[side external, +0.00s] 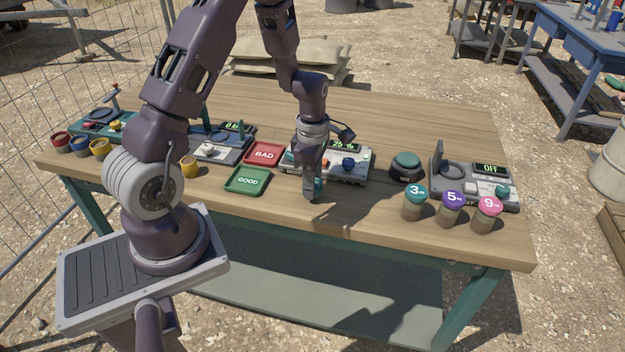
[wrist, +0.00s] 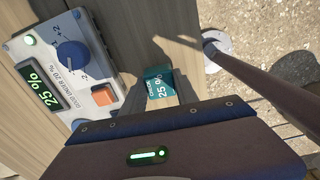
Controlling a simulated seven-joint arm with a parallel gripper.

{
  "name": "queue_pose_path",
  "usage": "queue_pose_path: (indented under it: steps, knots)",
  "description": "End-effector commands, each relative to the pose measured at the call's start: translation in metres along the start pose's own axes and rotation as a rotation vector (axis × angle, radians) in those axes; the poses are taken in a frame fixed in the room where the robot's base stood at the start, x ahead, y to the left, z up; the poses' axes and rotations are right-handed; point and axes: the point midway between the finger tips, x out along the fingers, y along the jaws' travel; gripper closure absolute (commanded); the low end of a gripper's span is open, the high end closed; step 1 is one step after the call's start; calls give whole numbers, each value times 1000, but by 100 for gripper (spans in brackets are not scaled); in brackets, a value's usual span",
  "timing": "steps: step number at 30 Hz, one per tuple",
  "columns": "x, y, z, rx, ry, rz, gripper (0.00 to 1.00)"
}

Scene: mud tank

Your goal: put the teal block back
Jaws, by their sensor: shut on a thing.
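The teal block (side external: 318,185) is in my gripper (side external: 312,191), which is shut on it and points down, low at the front middle of the table. In the wrist view the meter (wrist: 72,62) reads 25 % and has a blue knob, an orange button and a lit green lamp.
A red BAD tray (side external: 264,153) and a green GOOD tray (side external: 247,180) lie left of my gripper. Right are a dark green-topped button (side external: 406,165), an OFF device (side external: 480,172) and jars marked 3, 5 and 9 (side external: 450,208). Bare wood (side external: 355,203) lies between gripper and jars.

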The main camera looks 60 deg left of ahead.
Motion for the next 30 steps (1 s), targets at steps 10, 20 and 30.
queue_pose_path:
  steps: [10,20,30]
  knots:
    - [7,0,0,0,0,-1,100]
    - [14,0,0,0,0,-1,100]
    - [16,0,0,0,0,0,39]
